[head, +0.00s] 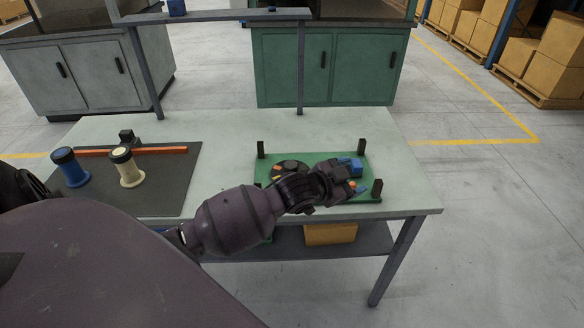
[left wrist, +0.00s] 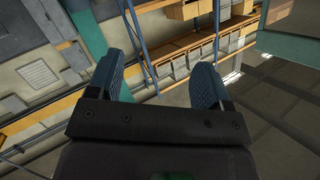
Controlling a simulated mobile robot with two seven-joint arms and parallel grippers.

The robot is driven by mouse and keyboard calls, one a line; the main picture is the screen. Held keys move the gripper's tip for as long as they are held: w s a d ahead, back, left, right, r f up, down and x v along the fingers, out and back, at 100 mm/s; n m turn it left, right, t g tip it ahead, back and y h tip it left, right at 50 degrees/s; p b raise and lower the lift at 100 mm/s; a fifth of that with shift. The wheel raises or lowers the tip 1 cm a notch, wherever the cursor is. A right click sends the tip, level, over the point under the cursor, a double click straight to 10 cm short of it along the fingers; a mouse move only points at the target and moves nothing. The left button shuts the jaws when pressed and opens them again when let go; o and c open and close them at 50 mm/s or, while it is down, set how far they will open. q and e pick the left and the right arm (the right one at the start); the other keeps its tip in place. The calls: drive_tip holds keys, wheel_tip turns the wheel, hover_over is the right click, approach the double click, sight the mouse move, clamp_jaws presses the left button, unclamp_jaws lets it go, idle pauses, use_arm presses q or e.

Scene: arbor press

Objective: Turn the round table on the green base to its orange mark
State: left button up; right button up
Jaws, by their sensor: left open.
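The green base (head: 340,208) lies on the light work table, with dark upright posts at its corners. A dark round piece (head: 288,166), which looks like the round table, shows at the base's left part. A small orange patch (head: 276,171) shows near it. My left forearm and wrist hide much of the base's middle. My left gripper (head: 355,176) is above the base's right part, with blue showing around its fingers. In the left wrist view its two blue-padded fingers (left wrist: 160,82) stand wide apart with nothing between them. I cannot tell whether it touches anything. My right gripper is out of view.
A dark mat (head: 150,203) at the left holds a blue spool (head: 70,167), a cream spool (head: 126,167) and an orange bar (head: 130,151). Between mat and base the table (head: 222,150) is clear. A cardboard box (head: 330,233) sits on the shelf below.

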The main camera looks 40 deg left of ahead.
use_arm(q)
drive_tip(key=w+a+r+m+g+y+b, duration=0.4)
drive_tip(key=w+a+m+g+b, duration=0.1)
drive_tip(key=w+a, duration=0.75)
drive_tip(key=m+g, duration=0.5)
drive_tip(key=g, duration=0.4)
hover_over(291, 164)
wheel_tip(291, 164, down, 4)
drive_tip(key=r, duration=0.1)
drive_tip(key=shift+y, duration=0.3)
wheel_tip(291, 164, down, 6)
drive_tip(key=shift+s+r+b, duration=0.1)
drive_tip(key=shift+r+b, duration=0.1)
drive_tip(key=shift+b, duration=0.65)
wheel_tip(291, 164, down, 4)
drive_tip(key=shift+r, duration=0.2)
drive_tip(key=shift+f+b, duration=0.35)
drive_tip(key=shift+f, duration=0.4)
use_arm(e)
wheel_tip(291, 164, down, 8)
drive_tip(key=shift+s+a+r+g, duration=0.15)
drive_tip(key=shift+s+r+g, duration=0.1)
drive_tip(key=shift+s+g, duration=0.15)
